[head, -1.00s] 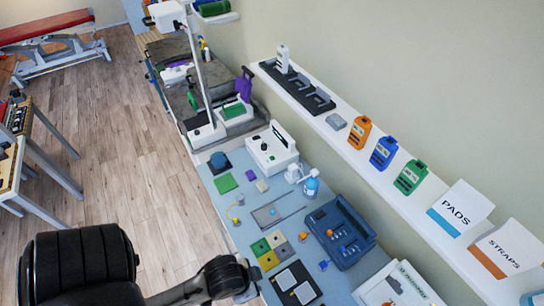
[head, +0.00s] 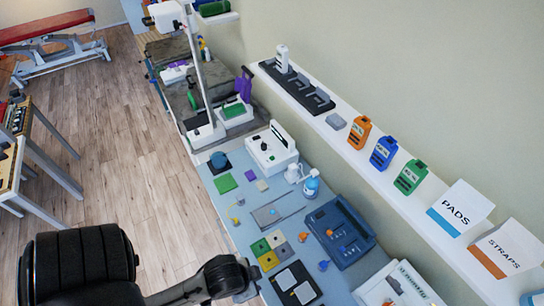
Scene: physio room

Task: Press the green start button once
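Farther off, a white unit with a green panel (head: 233,111) stands beside a white post on a base. A flat green square (head: 225,183) lies on the worktop left of the white device. A dark arm of mine crosses the lower left, its last visible joint over the worktop's near left edge. No gripper fingers show in the view.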

